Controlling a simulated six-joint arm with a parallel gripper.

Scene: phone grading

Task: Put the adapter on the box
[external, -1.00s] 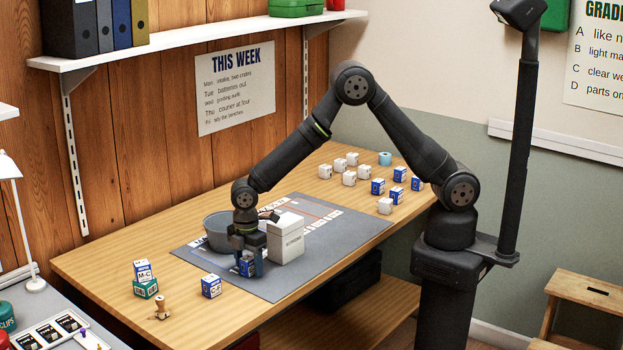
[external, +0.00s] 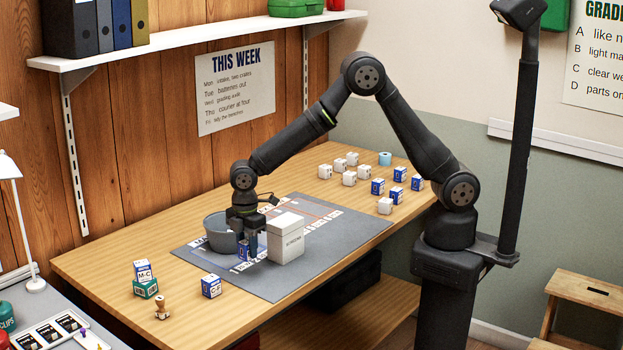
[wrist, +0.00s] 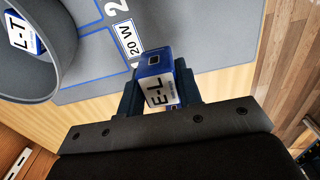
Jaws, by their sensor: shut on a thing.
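My gripper (external: 245,250) is shut on a small blue-and-white block in the external view (external: 243,252), between the grey bin and the white box. In the wrist view the fingers (wrist: 160,95) grip this block (wrist: 157,90), whose white face reads E-L. Whether it touches the mat is unclear. The white lidded box (external: 286,240) stands upright on the grey mat, just right of my gripper and apart from the block. Which item is the adapter cannot be told from any label.
The grey round bin (external: 219,232) stands close left of my gripper; a block marked L-T (wrist: 24,38) is inside. Another blue-and-white block (external: 211,286), a stacked pair (external: 145,279) and a wooden figure (external: 162,308) are at the front left. Several white and blue cubes stand at the far right.

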